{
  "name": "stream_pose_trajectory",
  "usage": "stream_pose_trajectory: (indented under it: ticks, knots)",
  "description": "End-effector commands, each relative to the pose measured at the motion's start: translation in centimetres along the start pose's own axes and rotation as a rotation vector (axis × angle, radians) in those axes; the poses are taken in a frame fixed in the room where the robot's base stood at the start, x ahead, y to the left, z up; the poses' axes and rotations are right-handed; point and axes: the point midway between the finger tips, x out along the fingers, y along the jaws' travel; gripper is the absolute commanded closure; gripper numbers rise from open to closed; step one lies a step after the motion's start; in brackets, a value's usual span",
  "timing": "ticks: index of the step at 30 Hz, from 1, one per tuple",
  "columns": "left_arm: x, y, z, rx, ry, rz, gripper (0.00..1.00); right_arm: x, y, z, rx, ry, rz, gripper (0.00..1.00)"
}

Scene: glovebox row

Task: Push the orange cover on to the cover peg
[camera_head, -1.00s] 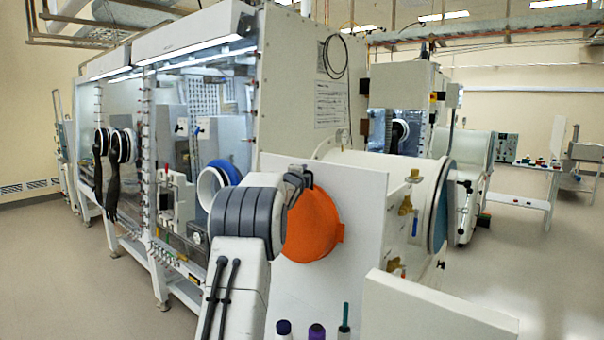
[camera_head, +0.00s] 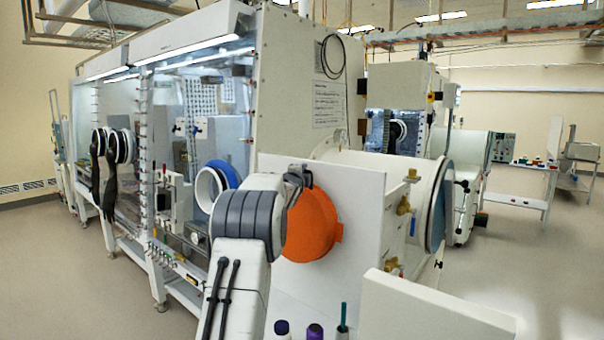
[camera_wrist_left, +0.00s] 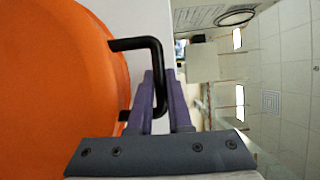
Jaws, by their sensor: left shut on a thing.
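The orange cover (camera_head: 314,225) is a round disc held upright in front of a white panel, partly hidden by my left arm in the head view. In the left wrist view the cover (camera_wrist_left: 60,90) fills the left side, with a black bent handle (camera_wrist_left: 135,44) on it. My left gripper (camera_wrist_left: 160,95) has its purple fingers shut on this handle. In the head view the left gripper (camera_head: 297,176) is at the cover's upper left edge. I cannot make out the cover peg, or whether the cover touches the panel. My right gripper is not in view.
The white panel (camera_head: 358,200) stands behind the cover, beside a white cylindrical chamber (camera_head: 425,190) with brass valves. A glovebox (camera_head: 200,130) with glove ports runs along the left. Capped bottles (camera_head: 314,332) and a white board (camera_head: 430,312) are in front. Floor is open at the right.

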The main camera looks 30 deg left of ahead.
Motion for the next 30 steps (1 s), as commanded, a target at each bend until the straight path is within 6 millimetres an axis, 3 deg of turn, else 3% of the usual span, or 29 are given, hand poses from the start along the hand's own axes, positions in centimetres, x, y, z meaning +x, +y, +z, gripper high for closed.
stream_pose_trajectory:
  ticks: [14,15,18,30]
  knots:
    - [0.43,-0.03,-0.45,0.0,0.003,-0.002,1.0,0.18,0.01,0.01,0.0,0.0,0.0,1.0]
    - [0.43,-0.01,-0.46,0.0,0.003,-0.002,0.79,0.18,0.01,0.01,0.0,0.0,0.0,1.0]
    - [0.43,0.02,-0.43,0.0,0.003,-0.001,0.48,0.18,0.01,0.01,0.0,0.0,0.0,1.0]
    - [-0.13,0.36,-0.22,0.0,0.0,0.002,0.48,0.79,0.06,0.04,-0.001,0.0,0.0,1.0]
